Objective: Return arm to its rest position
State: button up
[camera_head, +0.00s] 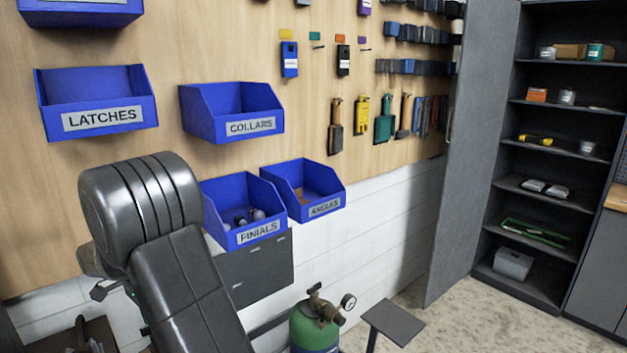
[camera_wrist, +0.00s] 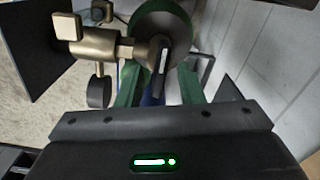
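My arm (camera_head: 165,250) fills the lower left of the head view, bent at a large grey joint with a link running down out of the picture. My gripper's dark body (camera_wrist: 160,145) with a lit green light lies along the bottom of the wrist view. Its fingertips are not clearly told apart from the green parts ahead of them, so I cannot say whether it is open. I make out nothing held. The head view does not show the gripper clearly.
A green tank (camera_head: 316,331) with a brass valve and gauge stands on the floor; its brass valve (camera_wrist: 100,50) shows in the wrist view. Blue bins, including FINIALS (camera_head: 258,235) and ANGLES (camera_head: 324,208), hang on the wall. An open dark cabinet (camera_head: 548,180) stands right.

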jog(key=n, duration=0.6)
jog(key=shift+n, duration=0.4)
dwell(0.3)
